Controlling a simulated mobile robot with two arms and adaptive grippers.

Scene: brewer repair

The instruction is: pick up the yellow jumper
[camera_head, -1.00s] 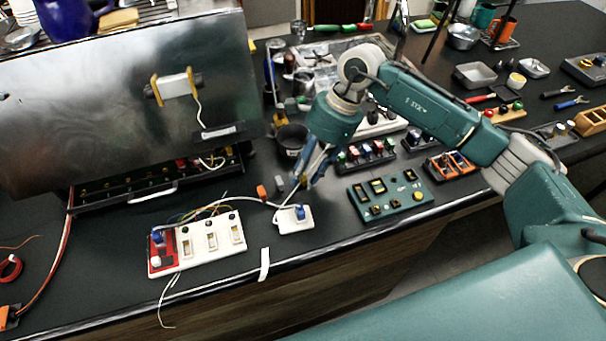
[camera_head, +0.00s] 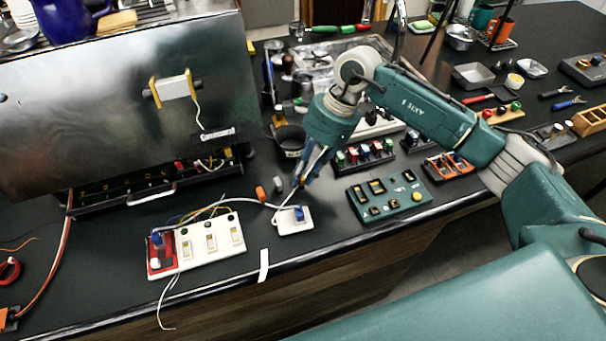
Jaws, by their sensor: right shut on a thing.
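My right gripper (camera_head: 303,182) reaches down to the black worktop from the upper right, its fingers pressed together. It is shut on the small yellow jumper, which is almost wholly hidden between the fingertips. The fingertips are just behind the small white plate with a blue plug (camera_head: 297,215). My left gripper is not in view.
An orange block (camera_head: 261,194) and a grey block (camera_head: 278,184) stand just left of the fingertips. A white switch strip with a red end (camera_head: 205,240) lies at front left. A green panel (camera_head: 390,193) is to the right. A dark bowl (camera_head: 290,139) is behind.

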